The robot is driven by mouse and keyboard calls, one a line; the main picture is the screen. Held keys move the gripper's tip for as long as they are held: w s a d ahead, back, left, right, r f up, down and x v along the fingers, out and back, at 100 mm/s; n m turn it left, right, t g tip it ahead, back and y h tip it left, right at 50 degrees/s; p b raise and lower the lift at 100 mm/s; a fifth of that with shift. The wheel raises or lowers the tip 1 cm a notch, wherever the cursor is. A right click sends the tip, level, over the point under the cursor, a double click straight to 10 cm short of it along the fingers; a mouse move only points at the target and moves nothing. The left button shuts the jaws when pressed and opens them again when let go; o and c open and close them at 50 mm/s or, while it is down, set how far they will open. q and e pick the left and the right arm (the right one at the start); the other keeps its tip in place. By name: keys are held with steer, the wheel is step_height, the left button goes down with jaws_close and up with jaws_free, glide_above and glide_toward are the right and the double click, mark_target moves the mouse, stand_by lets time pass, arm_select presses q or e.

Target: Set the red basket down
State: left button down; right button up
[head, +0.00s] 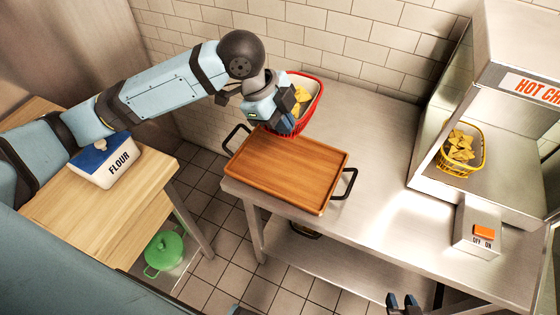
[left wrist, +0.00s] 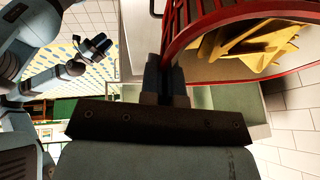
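The red basket (head: 314,108) holds yellow chips (head: 301,95) and hangs at the back of the steel counter, just behind the wooden tray's far edge. My left gripper (head: 284,122) is at the basket's near left side. In the left wrist view the two dark fingers (left wrist: 165,75) close on the basket's red wire wall (left wrist: 180,28). The basket looks tilted there. Its underside is hidden in the head view, so I cannot tell whether it touches the counter. My right gripper (head: 402,301) is at the bottom edge of the head view, empty, with its fingers apart.
The wooden tray (head: 285,172) with black handles lies on the counter's left end. The steel counter (head: 370,130) is clear to its right. A yellow basket (head: 464,172) of chips stands in the hot cabinet, behind a switch box (head: 477,235).

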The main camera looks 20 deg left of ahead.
arm_select(q)
step_height(320, 180, down, 20)
steer(key=shift+s+r+p, duration=0.1)
steer(key=shift+r+p, duration=0.1)
steer(key=shift+p, duration=0.25)
steer(key=c, duration=1.8)
jaws_free()
steer(key=shift+f, duration=0.2)
steer(key=o, duration=0.4)
steer(key=shift+o, duration=0.2)
steer(key=shift+r, duration=0.15)
